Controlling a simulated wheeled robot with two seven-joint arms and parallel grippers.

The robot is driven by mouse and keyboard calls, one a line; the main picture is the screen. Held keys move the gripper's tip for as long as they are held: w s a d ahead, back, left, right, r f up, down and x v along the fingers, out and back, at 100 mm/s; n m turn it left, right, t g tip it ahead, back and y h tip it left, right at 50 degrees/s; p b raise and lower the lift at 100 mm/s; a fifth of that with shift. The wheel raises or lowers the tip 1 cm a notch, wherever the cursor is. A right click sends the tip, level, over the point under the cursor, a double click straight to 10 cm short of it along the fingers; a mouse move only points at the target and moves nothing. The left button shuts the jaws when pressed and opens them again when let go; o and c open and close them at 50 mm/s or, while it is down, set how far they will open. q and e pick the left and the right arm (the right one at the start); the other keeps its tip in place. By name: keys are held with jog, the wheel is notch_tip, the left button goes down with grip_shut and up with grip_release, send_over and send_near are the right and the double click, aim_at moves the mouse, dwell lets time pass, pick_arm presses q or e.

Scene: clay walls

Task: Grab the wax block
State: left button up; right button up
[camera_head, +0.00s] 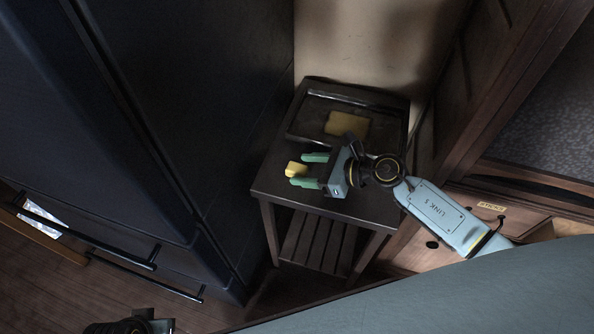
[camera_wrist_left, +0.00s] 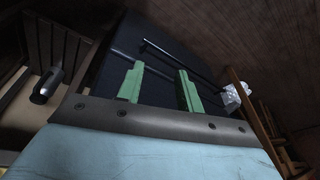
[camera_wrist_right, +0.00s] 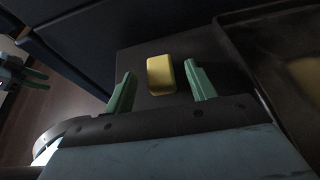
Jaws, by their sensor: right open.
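A small yellow block (camera_head: 296,169), which looks like the wax block, lies on the dark side table (camera_head: 376,211) near its left edge. My right gripper (camera_head: 299,170) is open, with its green fingers on either side of the block's place. In the right wrist view the yellow block (camera_wrist_right: 160,75) appears between and slightly beyond the open fingertips (camera_wrist_right: 160,68); contact cannot be told. My left gripper (camera_wrist_left: 159,66) is open and empty, away from the table. It also shows at the left of the right wrist view (camera_wrist_right: 36,78).
A dark tray (camera_head: 300,124) on the table's back half holds a larger flat yellowish piece (camera_head: 347,124). A tall dark cabinet (camera_head: 190,100) with bar handles stands close at the left. A wall is behind. An open wooden drawer (camera_head: 490,207) is at the right.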

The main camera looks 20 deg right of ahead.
aim_at(293, 169)
jog(key=shift+x, duration=1.2)
jog(key=c, duration=1.1)
pick_arm(q)
jog(key=shift+d+r, duration=0.3)
jog(key=shift+r, duration=0.45)
pick_arm(e)
jog(key=shift+o, duration=0.2)
jog(key=shift+r, duration=0.15)
